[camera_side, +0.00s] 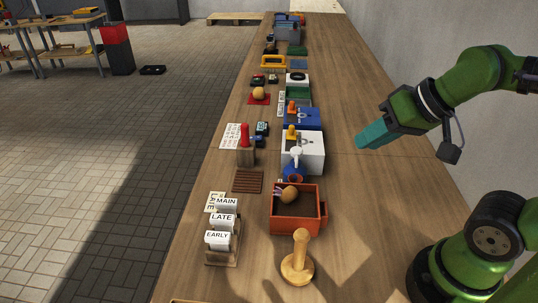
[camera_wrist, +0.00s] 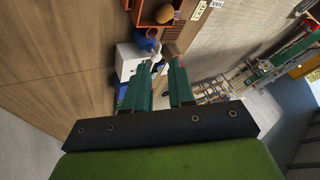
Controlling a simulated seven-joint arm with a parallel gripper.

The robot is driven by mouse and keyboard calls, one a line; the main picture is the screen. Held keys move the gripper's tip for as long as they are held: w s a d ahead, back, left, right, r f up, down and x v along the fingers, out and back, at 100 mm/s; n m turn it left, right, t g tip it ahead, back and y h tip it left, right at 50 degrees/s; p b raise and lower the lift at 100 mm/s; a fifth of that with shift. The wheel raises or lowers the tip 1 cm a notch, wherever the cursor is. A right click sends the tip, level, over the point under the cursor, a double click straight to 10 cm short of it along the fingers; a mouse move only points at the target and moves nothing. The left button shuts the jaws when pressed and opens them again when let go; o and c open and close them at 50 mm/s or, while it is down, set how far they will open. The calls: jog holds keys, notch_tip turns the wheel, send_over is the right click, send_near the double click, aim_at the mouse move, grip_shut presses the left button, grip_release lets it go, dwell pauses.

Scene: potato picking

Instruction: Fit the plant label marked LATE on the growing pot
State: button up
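The white plant label marked LATE (camera_side: 222,218) stands in a wooden rack (camera_side: 233,246), between the label marked MAIN (camera_side: 226,203) and the label marked EARLY (camera_side: 217,237). An orange-red square container (camera_side: 271,228) with a side handle stands right of the rack; a brown potato lies in it. It may be the growing pot, but I cannot tell for sure. My gripper (camera_side: 362,141) is in the air above the right part of the table, away from rack and container. In the wrist view, my gripper (camera_wrist: 167,67) has its teal fingers apart with nothing held.
A wooden knob-topped stand (camera_side: 299,262) is just in front of the orange-red container. A blue-and-white sprayer (camera_side: 294,163) and a white box (camera_side: 313,150) stand behind it. A brown slatted mat (camera_side: 247,181) lies behind the rack. The table's right side is clear.

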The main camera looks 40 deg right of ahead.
jog(key=shift+o, duration=0.8)
